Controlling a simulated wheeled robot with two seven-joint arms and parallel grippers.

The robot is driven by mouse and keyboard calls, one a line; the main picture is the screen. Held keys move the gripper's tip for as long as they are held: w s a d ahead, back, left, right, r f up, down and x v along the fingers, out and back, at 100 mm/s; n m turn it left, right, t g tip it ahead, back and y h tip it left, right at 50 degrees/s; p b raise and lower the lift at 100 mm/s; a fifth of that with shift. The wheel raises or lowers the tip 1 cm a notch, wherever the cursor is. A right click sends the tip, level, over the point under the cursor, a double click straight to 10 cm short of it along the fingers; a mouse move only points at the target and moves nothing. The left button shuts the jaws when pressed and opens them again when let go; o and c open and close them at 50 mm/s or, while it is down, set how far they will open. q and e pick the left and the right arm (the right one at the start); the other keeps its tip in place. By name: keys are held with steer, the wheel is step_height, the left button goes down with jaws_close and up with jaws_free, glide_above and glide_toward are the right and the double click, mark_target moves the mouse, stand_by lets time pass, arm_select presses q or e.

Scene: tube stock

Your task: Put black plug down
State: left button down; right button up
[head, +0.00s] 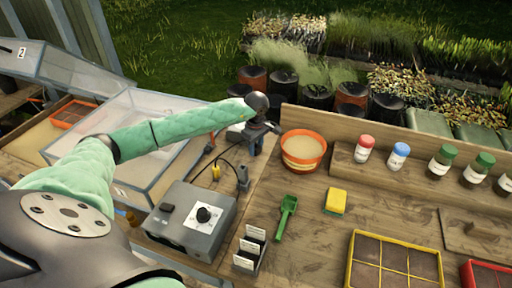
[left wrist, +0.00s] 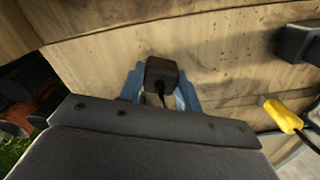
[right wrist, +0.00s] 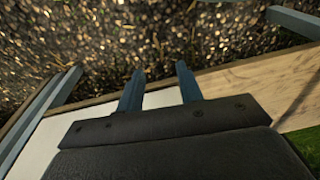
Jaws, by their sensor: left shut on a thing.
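My left gripper (head: 256,142) is above the wooden bench, left of the orange pot, pointing down. In the left wrist view its blue fingers (left wrist: 161,88) are shut on the black plug (left wrist: 162,76), whose dark cord runs back between them. In the head view the plug is mostly hidden by the gripper. I cannot tell whether the plug touches the bench. My right gripper (right wrist: 160,88) shows only in its wrist view; its fingers are apart with nothing between them.
A yellow plug (head: 216,172) lies left of a dark upright block (head: 243,178); the yellow plug also shows in the left wrist view (left wrist: 284,116). A grey control box (head: 190,222), orange pot (head: 303,150) and green scoop (head: 287,214) stand nearby. Bare bench lies around the scoop.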

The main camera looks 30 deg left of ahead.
steer(key=shift+r, duration=0.15)
arm_select(q)
steer(key=shift+f, duration=0.15)
arm_select(e)
steer(key=shift+d+r, duration=0.1)
steer(key=shift+r, duration=0.2)
steer(key=shift+r, duration=0.1)
